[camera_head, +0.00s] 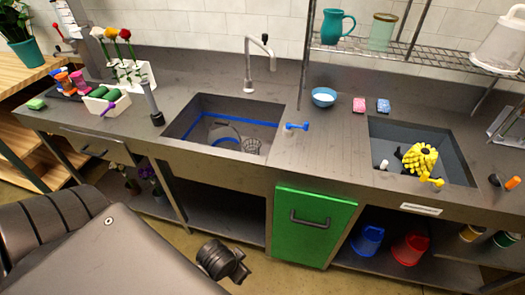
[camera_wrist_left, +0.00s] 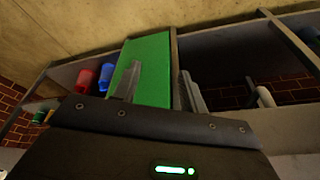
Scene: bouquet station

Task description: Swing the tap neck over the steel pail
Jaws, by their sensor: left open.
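The tap (camera_head: 248,66) stands behind the left sink. Its thin metal neck (camera_head: 256,39) bends at the top, and its spout end points to the right. The left sink (camera_head: 183,128) holds a grey round vessel with a raised handle, probably the steel pail (camera_head: 226,143), low in the basin and partly hidden by the front rim. My left gripper (camera_head: 222,262) is low in front of the counter, well apart from tap and pail. In the left wrist view its two fingers (camera_wrist_left: 160,68) are spread and empty, in front of the green door (camera_wrist_left: 155,85). My right gripper is out of view.
A wire basket (camera_head: 253,147) sits in the left sink. A blue-handled item (camera_head: 297,126) and a blue bowl (camera_head: 323,97) are right of it. A wire shelf (camera_head: 420,58) hangs at the back right. A dark upright cylinder (camera_head: 152,103) stands left of the sink.

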